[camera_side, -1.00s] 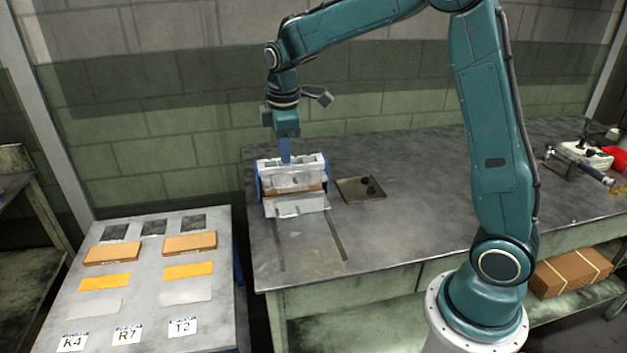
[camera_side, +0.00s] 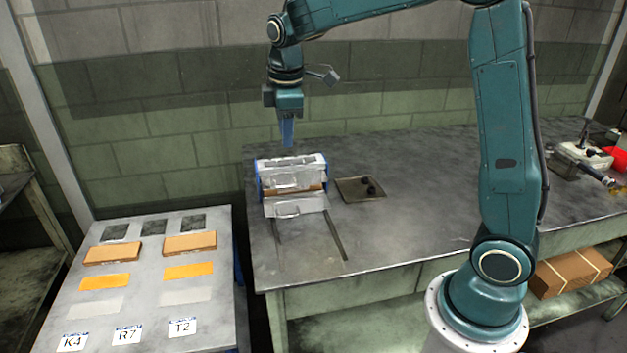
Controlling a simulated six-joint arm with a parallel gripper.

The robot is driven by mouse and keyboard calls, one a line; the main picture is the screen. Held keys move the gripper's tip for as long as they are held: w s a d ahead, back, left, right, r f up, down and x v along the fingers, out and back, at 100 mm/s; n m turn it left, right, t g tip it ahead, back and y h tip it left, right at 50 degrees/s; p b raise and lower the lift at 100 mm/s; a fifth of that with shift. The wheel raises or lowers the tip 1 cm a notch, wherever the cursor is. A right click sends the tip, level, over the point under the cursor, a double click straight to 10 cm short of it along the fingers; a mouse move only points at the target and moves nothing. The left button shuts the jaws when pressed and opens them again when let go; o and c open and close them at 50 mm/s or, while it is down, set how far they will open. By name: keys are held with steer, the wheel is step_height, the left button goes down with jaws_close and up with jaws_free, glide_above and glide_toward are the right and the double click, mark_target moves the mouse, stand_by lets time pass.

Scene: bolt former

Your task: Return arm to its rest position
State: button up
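My gripper (camera_side: 287,134) hangs pointing down in the upper left of the side view. Its blue fingers sit a little above the bolt former, apart from it, and hold nothing that I can see. The fingers overlap from this side, so I cannot tell whether they are open or shut. The bolt former (camera_side: 291,170) is a silver box with blue sides at the left end of the grey workbench (camera_side: 420,190). A brown strip (camera_side: 296,191) shows across its front, with a silver flap (camera_side: 296,207) below.
A small dark tray (camera_side: 352,195) with black knobs lies right of the former. At lower left a side table (camera_side: 140,300) bears wooden blocks (camera_side: 190,243), orange and pale strips, and labels. A clamp tool (camera_side: 582,162) stands at the bench's right. The middle bench is clear.

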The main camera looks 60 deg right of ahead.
steer(key=s+a+r+m+t, duration=0.1)
steer(key=s+a+r+m, duration=0.15)
steer(key=s, duration=0.45)
steer(key=s+a+r+m+t, duration=0.1)
steer(key=s+r+m, duration=0.15)
steer(key=s, duration=0.45)
steer(key=s+a+f+m+t, duration=0.1)
steer(key=s+m, duration=0.1)
steer(key=s, duration=0.4)
steer(key=s+a+f+m+t+y, duration=0.1)
steer(key=s+m, duration=0.1)
steer(key=s, duration=0.4)
steer(key=shift+a+f, duration=0.35)
steer(key=shift+a, duration=0.05)
